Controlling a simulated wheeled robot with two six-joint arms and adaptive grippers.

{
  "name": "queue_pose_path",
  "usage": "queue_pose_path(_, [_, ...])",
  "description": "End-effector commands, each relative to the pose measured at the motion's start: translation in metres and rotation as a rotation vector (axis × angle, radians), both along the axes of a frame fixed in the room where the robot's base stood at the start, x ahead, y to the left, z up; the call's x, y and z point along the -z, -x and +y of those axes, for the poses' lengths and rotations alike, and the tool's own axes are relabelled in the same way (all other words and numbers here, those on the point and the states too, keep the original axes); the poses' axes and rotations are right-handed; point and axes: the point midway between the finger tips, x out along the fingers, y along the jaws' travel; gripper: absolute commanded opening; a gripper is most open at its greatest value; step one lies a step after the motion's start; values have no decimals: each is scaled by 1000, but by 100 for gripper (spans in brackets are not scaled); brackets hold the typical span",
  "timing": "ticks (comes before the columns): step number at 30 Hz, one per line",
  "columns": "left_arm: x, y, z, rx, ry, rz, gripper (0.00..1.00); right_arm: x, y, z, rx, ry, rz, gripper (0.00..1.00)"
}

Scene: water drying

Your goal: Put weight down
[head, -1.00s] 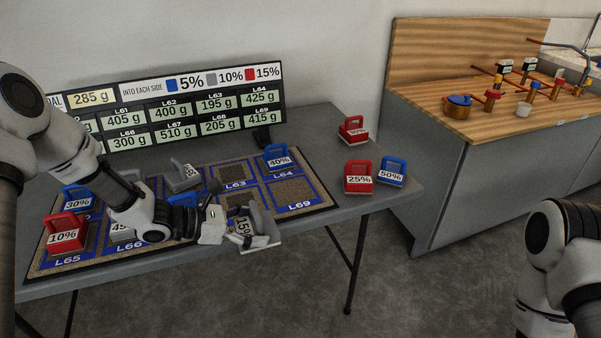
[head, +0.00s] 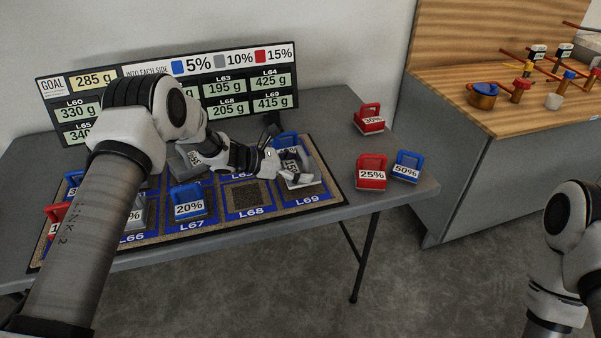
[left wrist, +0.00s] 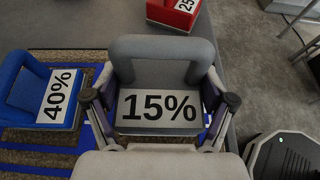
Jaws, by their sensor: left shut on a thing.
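My left gripper (head: 284,166) is shut on a grey weight marked 15% (head: 303,181). It holds the weight over the L69 square, at the right end of the mat (head: 317,198). In the left wrist view the grey weight (left wrist: 160,110) sits between both fingers, its label facing the camera. I cannot tell whether its base touches the mat. A blue 40% weight (head: 285,139) stands just behind it; it also shows at left in the left wrist view (left wrist: 22,92). My right arm is at the right edge, its gripper out of view.
A blue 20% weight (head: 188,207) stands on L67; L68 (head: 247,197) is bare. Red 25% (head: 371,172), blue 50% (head: 407,166) and another red weight (head: 369,118) stand on the table right of the mat. The sign board (head: 230,95) stands behind.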

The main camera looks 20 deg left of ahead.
Motion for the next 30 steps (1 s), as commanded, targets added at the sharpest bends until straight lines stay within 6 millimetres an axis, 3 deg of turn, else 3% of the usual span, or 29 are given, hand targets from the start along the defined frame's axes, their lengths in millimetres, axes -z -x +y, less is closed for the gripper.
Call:
queue_pose_path(4, [23,1,0,1,0,2,28,-4,0,0,0,0,0,40])
queue_pose_path(15, [30,1,0,0,0,-1,28,2,0,0,0,0,0,40])
queue_pose_path(16, [29,1,0,0,-1,1,93,1,0,0,0,0,0,40])
queue_pose_path(17, [29,1,0,0,-1,1,100,0,0,0,0,0,0,40])
queue_pose_path(30, [23,2,3,-1,-1,0,100,-5,0,0,0,0,0,40])
